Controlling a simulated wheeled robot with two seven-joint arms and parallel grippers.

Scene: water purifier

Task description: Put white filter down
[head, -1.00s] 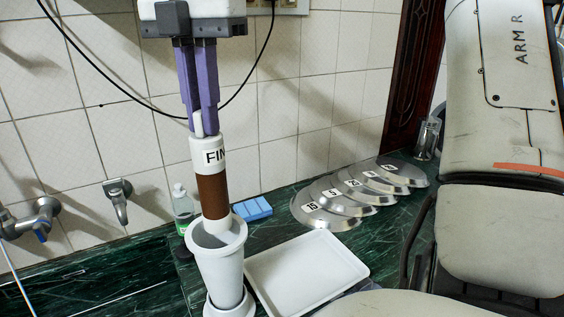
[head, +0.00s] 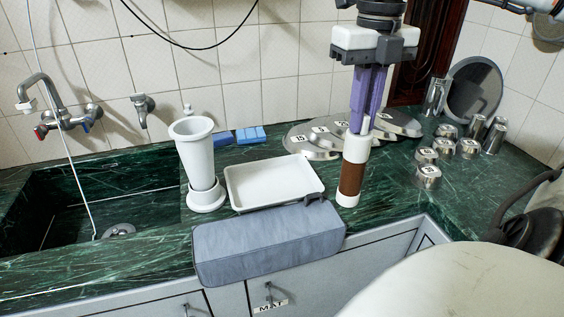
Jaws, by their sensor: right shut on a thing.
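The white filter (head: 354,152) has a brown band around its middle and stands upright in the head view, right of the white tray. My right gripper (head: 361,124) points down with purple fingers shut on the filter's top end. The filter's lower end is over the green counter near its front edge; I cannot tell whether it touches the counter. The tall white purifier housing (head: 196,155) stands open at the top, left of the tray. My left gripper is not in view.
The white tray (head: 232,190) lies empty, with a grey-blue case (head: 270,243) in front. Blue blocks (head: 238,135) and steel lids (head: 305,141) are behind. Several steel cups (head: 428,177) stand to the right. A sink (head: 75,205) is at left. Bare counter (head: 395,185) lies right of the filter.

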